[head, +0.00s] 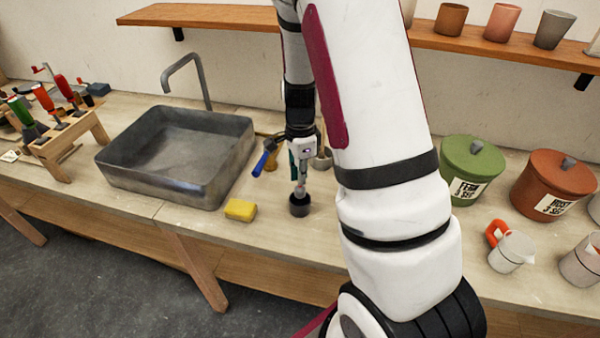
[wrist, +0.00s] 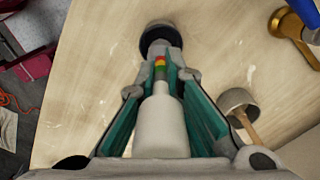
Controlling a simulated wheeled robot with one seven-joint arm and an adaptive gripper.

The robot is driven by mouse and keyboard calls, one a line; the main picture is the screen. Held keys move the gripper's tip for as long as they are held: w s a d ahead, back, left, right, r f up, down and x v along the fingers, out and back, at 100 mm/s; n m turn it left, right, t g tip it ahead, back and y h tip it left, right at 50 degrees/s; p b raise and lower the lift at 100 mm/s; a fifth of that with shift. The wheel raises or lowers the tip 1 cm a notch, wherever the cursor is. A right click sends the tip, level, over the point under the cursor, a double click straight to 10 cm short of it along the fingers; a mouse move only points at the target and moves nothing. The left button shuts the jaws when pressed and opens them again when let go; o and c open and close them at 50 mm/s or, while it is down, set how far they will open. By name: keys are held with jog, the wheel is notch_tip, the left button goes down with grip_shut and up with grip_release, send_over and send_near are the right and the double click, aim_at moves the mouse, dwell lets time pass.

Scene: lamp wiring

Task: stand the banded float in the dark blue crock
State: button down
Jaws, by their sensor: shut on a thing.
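The banded float (wrist: 160,118) has a pale, bottle-shaped body and a narrow stem with red, yellow and green bands. My gripper (head: 300,168) is shut on it, and the wrist view shows the float between the teal-lined fingers (wrist: 160,78). The small round dark crock (head: 299,207) stands on the bench directly below my gripper; it also shows beyond the fingertips in the wrist view (wrist: 156,30). The float's far end lines up with the crock, but fingers hide part of it. I cannot tell whether the end is inside the mouth or just above it.
A yellow sponge (head: 240,210) and a grey sink (head: 178,160) are left of the crock. A blue-handled tool (head: 262,163) and a small grey cup with a wooden handle (wrist: 238,101) are close by. Green (head: 470,170) and rust (head: 553,187) lidded crocks stand at right.

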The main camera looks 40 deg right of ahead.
aim_at(300, 187)
jog(key=shift+f, duration=0.15)
jog(key=shift+f+b, duration=0.8)
jog(key=shift+f, duration=1.25)
jog(key=shift+f, duration=0.6)
jog(key=c, duration=1.6)
grip_release()
jog(key=shift+c, duration=0.2)
notch_tip(300, 187, up, 12)
